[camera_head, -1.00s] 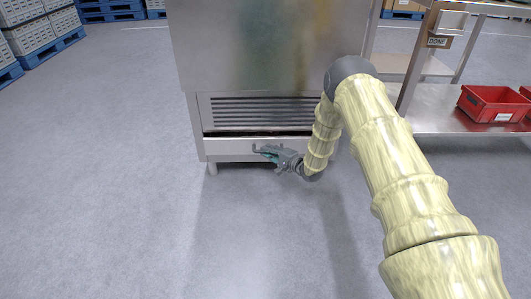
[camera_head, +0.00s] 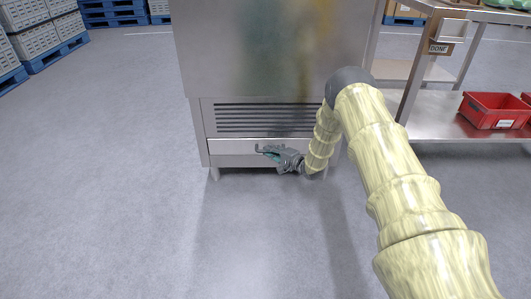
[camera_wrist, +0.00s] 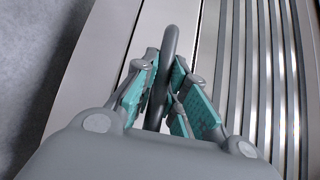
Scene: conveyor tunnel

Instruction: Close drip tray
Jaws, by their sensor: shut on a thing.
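The drip tray (camera_head: 232,147) is the wide metal drawer front low on the steel machine, under the slatted vent. In the head view its front looks flush with the machine, with no dark gap above it. My gripper (camera_head: 268,153) is at the tray's front, with its fingers around the handle. In the wrist view my gripper (camera_wrist: 165,95) has its teal-padded fingers shut on the grey bar handle (camera_wrist: 170,48). The tray front (camera_wrist: 118,45) lies behind the handle. The right part of the tray is hidden by my arm.
The steel machine (camera_head: 265,55) rises above the tray, with a slatted vent (camera_head: 262,117). A steel rack (camera_head: 440,118) with a red bin (camera_head: 492,109) stands on the right. Pallets of boxes (camera_head: 40,38) stand at the far left. The floor in front and left is clear.

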